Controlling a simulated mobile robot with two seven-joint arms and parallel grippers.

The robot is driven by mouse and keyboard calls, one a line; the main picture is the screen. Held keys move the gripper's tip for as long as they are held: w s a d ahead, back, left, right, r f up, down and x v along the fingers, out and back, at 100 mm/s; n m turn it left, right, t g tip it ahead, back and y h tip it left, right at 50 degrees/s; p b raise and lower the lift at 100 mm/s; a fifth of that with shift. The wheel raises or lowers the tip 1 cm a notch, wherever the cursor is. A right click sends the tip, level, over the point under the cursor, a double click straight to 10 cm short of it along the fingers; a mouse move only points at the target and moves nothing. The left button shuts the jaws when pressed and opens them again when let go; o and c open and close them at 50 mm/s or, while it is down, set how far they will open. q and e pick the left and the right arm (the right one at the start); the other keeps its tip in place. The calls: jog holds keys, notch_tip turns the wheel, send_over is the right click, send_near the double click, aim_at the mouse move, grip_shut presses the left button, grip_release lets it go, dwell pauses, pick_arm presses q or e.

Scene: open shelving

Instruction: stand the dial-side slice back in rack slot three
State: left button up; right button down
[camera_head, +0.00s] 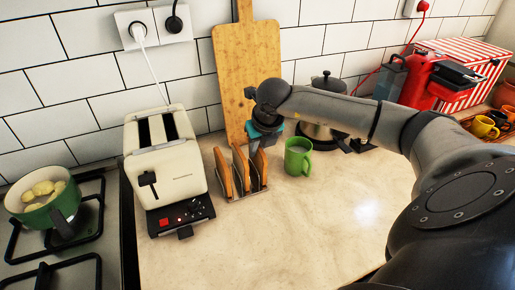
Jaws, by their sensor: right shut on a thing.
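A toast rack (246,195) stands on the counter to the right of the cream toaster (170,172). Brown slices stand upright in it: one at the left (222,172), one in the middle (240,168) and one at the right (259,170). My right gripper (262,146) comes down from above at the rack's right end and is shut on the right slice, whose top it hides. The slice's lower part appears between the rack's wires; whether it rests on the rack's base I cannot tell. The toaster's two slots look dark and empty. My left gripper is out of view.
A green mug (298,157) stands close to the right of the rack. A cutting board (236,75) leans on the wall behind, with a dark-lidded pot (322,135) at its right. The front counter is clear.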

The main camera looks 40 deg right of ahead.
jog(key=shift+f, duration=0.15)
jog(key=c, duration=0.9)
grip_release()
jog(key=shift+r, duration=0.2)
jog(key=shift+r, duration=0.3)
jog(key=v, duration=1.1)
jog(key=shift+s+a+r+p, duration=0.1)
jog(key=shift+s+r+p, duration=0.15)
jog(key=shift+p, duration=0.15)
jog(key=shift+f, duration=0.1)
